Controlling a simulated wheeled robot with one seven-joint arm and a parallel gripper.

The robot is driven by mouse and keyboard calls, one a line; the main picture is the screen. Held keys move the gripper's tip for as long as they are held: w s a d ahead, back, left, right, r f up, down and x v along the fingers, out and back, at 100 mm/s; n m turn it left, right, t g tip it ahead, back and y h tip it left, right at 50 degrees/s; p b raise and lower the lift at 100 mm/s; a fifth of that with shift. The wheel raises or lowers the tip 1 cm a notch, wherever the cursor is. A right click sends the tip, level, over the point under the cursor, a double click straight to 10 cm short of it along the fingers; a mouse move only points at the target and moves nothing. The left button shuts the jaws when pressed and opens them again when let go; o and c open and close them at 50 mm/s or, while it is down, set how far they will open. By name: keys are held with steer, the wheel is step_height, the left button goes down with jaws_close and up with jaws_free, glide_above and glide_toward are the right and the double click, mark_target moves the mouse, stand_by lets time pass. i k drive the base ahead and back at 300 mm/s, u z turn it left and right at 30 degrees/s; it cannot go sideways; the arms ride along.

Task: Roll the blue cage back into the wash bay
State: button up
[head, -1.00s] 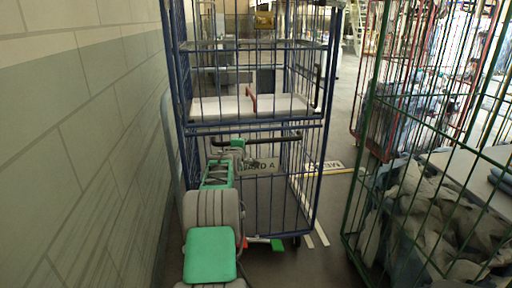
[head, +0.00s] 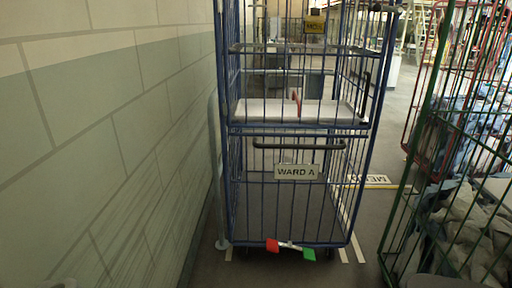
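The blue cage (head: 374,150), a tall wire-sided trolley, stands upright in the middle of the head view, close to the left wall. It has a dark handle bar (head: 300,146) across its front and a WARD A plate (head: 297,171) below that. A white shelf (head: 270,112) with a small red item on it shows inside. At its foot is a pedal bar with a red end (head: 272,245) and a green end (head: 309,254). My gripper is out of view. I cannot identify the wash bay.
A green cage (head: 402,215) with grey cloth stands close on the right, and a red cage (head: 420,95) is behind it. The tiled wall (head: 110,150) bounds the left. A floor label (head: 376,181) lies right of the blue cage. A grey post (head: 216,170) stands at its left side.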

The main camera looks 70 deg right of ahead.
mark_target(293, 203)
steer(key=u, duration=1.65)
steer(key=k, duration=1.25)
steer(key=z, duration=2)
steer(key=i, duration=0.5)
steer(key=z, duration=0.05)
